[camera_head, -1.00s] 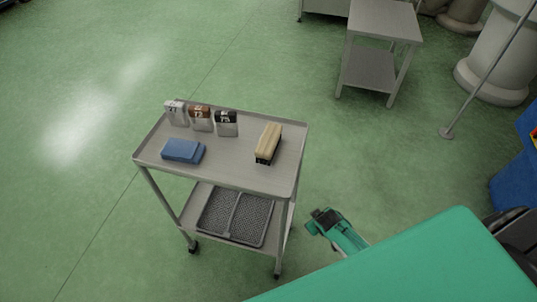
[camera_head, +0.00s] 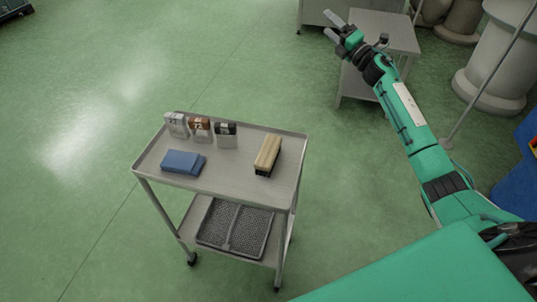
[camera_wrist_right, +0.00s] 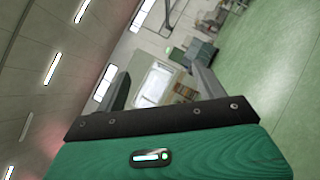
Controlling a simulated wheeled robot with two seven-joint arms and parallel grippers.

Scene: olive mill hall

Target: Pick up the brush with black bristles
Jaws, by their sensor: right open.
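The brush (camera_head: 268,153) has a tan wooden back and dark bristles showing along its lower edge. It lies on the right part of the grey cart's top (camera_head: 225,172). My right gripper (camera_head: 331,24) is raised well beyond the brush, up and to the right in the head view. It is open and empty, its fingers pointing to the upper left. In the right wrist view the two fingers (camera_wrist_right: 162,82) stand apart with only the far hall between them. The brush does not show there. My left gripper is not in view.
A blue block (camera_head: 183,162) and three small labelled containers (camera_head: 200,130) stand on the cart's left part. A dark mesh tray (camera_head: 235,228) lies on its lower shelf. A second grey table (camera_head: 385,32) stands behind my right arm. Green floor around the cart is clear.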

